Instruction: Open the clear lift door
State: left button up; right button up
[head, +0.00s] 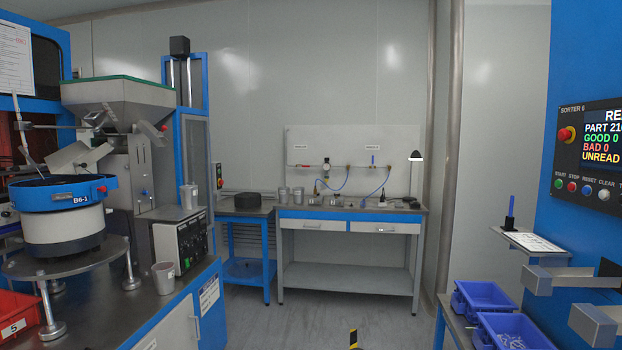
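I cannot make out a clear lift door for certain in the head view. At the left edge a blue machine frame (66,42) surrounds a dark opening with a reddish interior, and I cannot tell whether a clear panel covers it. At the right stands a blue sorter cabinet (570,215) with a screen panel marked SORTER 6 (600,148); no clear door shows on its visible part. Neither of my grippers is in view.
A blue bowl feeder (62,238) and a metal hopper (115,93) stand at the left. A workbench (350,225) is against the back wall. Blue bins (487,296) sit below metal chutes (560,280) at right. The middle floor (310,318) is mostly clear; a small black-and-yellow object (353,338) shows at the bottom.

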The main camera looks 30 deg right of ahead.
aim_at(184, 117)
jog(key=z, duration=1.15)
jog(key=i, duration=2.65)
jog(key=u, duration=1.25)
jog(key=i, duration=0.6)
jog(key=z, duration=0.15)
